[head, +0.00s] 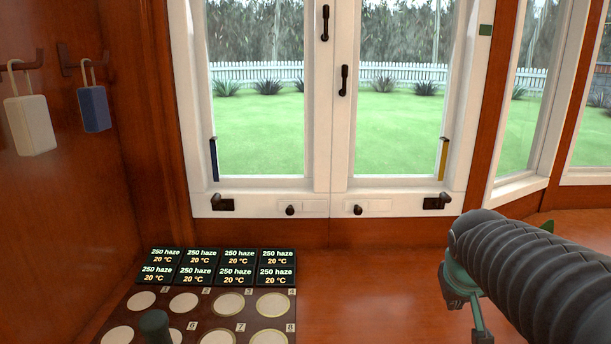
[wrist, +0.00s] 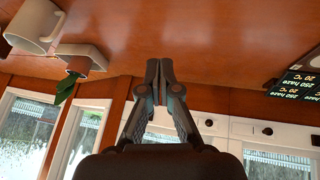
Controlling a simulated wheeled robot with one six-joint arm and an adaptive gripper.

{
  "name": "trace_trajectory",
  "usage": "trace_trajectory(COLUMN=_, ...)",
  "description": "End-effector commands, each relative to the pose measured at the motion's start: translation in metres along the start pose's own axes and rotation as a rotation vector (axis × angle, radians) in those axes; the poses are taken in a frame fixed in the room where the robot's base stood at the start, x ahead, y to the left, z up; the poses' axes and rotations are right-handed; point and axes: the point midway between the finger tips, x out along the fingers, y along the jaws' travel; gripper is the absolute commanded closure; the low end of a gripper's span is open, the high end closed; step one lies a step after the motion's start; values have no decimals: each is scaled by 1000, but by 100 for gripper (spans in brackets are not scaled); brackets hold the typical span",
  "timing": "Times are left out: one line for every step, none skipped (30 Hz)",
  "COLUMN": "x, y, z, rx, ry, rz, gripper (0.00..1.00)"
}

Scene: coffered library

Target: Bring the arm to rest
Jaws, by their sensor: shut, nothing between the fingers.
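My gripper (wrist: 160,68) shows in the wrist view with its two fingers together at the tips. It is shut and empty, and no object touches the fingertips. Beyond it is the reddish-brown wooden surface (wrist: 185,35), which appears upside down in this view. In the head view my dark ribbed arm (head: 535,275) reaches in from the right edge, over the wooden surface (head: 375,290).
In the wrist view, a white mug (wrist: 35,27) and a small potted plant (wrist: 78,66) stand left of the gripper. In the head view, a board with numbered round pads (head: 228,303) and lit displays (head: 216,267) lies front left. White-framed windows (head: 328,100) stand behind. The middle surface is clear.

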Motion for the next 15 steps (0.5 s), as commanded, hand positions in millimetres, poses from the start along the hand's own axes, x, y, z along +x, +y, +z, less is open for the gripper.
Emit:
trace_trajectory(x=-8, y=-18, z=29, rx=29, ry=-41, rz=-40, gripper=100)
trace_trajectory(x=-11, y=-27, z=46, rx=44, ry=-67, rz=-64, gripper=100)
trace_trajectory(x=-16, y=-40, z=67, rx=60, ry=-97, rz=-96, gripper=100)
trace_trajectory(x=-20, y=-49, z=82, rx=67, ry=-114, rz=-117, gripper=100)
trace_trajectory(x=-24, y=-57, z=95, rx=69, ry=-126, rz=-138, gripper=100)
trace_trajectory(x=-28, y=-67, z=110, rx=68, ry=-133, rz=-162, gripper=100)
trace_trajectory(x=-32, y=-73, z=118, rx=66, ry=-130, rz=-177, gripper=100)
trace_trajectory(x=-34, y=-78, z=126, rx=63, ry=-124, rz=-190, gripper=100)
trace_trajectory(x=-39, y=-83, z=133, rx=55, ry=-109, rz=-202, gripper=100)
trace_trajectory(x=-42, y=-86, z=137, rx=48, ry=-98, rz=-208, gripper=100)
trace_trajectory(x=-45, y=-88, z=140, rx=40, ry=-86, rz=-212, gripper=100)
trace_trajectory(x=-50, y=-90, z=141, rx=30, ry=-67, rz=-216, gripper=100)
trace_trajectory(x=-54, y=-91, z=141, rx=24, ry=-53, rz=-220, gripper=100)
trace_trajectory(x=-58, y=-91, z=140, rx=19, ry=-37, rz=-223, gripper=100)
trace_trajectory(x=-62, y=-93, z=139, rx=12, ry=-22, rz=-226, gripper=100)
